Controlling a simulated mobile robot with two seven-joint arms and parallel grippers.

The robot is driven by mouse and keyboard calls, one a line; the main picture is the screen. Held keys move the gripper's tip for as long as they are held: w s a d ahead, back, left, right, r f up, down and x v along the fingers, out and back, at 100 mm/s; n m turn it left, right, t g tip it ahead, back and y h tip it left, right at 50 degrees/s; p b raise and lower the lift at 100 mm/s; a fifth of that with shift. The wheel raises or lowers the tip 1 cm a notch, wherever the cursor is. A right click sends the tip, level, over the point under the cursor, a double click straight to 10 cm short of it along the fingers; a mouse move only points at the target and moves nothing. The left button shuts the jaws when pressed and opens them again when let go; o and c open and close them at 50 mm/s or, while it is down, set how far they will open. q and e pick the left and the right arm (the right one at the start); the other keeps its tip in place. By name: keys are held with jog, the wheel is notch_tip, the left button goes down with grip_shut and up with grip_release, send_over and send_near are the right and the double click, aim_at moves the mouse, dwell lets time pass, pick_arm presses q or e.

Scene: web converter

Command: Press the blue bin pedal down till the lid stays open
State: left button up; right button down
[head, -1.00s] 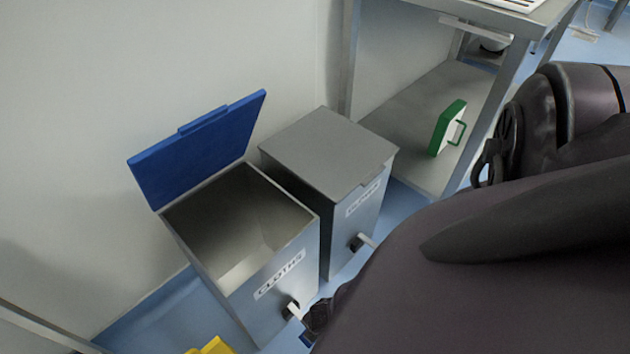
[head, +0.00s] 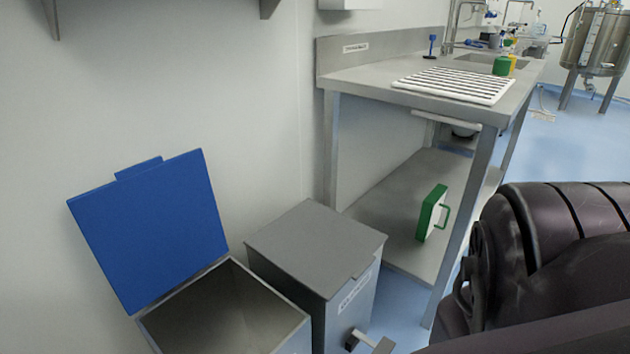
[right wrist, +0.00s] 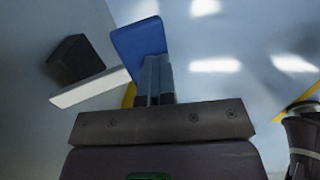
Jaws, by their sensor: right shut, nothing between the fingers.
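The blue bin's lid (head: 150,225) stands raised and tilted back toward the wall in the head view. Its open grey metal box (head: 225,312) shows an empty-looking inside; its lower front and pedal are outside that view. In the right wrist view a blue pedal pad (right wrist: 138,46) lies at the fingertips of my right gripper (right wrist: 155,62), beside a pale bar (right wrist: 90,88) and dark block (right wrist: 76,60). The gripper is shut with nothing between its fingers. The fingers overlap the pad; I cannot tell whether they touch it. My left gripper is not in view.
A grey-lidded bin (head: 315,245) stands closed just right of the blue one, its own pedal bar (head: 372,343) sticking out in front. A steel table (head: 370,75) stands behind it, with a green-and-white case (head: 432,213) on its lower shelf. The wall is close behind the bins.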

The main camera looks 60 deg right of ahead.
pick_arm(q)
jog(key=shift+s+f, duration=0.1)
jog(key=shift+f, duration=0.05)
pick_arm(e)
jog(key=shift+w, duration=0.1)
jog(key=shift+w+r+p, duration=0.1)
jog(key=shift+r+p, duration=0.1)
jog(key=shift+p, duration=0.1)
pick_arm(q)
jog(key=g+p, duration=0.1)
jog(key=p, duration=0.2)
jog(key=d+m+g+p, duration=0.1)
jog(key=p, duration=0.2)
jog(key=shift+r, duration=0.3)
pick_arm(e)
notch_tip(320, 180, up, 10)
jog(key=s, duration=0.2)
jog(key=shift+a+r, duration=0.15)
